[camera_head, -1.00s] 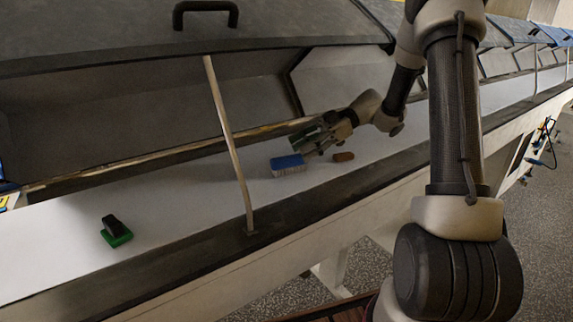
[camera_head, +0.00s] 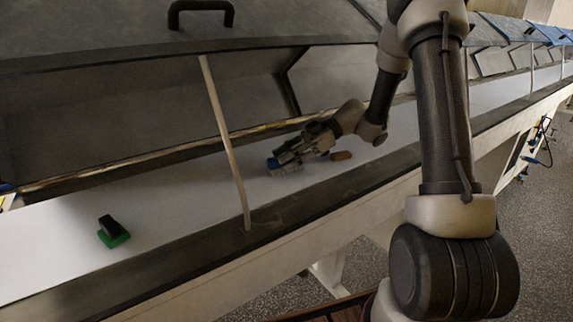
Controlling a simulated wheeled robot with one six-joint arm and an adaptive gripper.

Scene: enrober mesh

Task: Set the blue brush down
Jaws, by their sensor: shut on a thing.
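The blue brush (camera_head: 285,168), with a blue top and pale bristles below, is on the white belt (camera_head: 180,203) near the middle of the view. My gripper (camera_head: 283,159) reaches in from the upper right, and its fingers are shut on the brush's blue top. The fingers cover most of the blue top. The bristles appear to be at the belt surface, but I cannot tell whether they touch it.
A small brown block (camera_head: 341,155) lies on the belt just right of the brush. A green scrubber with a black handle (camera_head: 112,232) stands at the left. A pale strut (camera_head: 226,143) rises left of the brush, under the raised grey hood (camera_head: 120,35). Bare belt lies between scrubber and strut.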

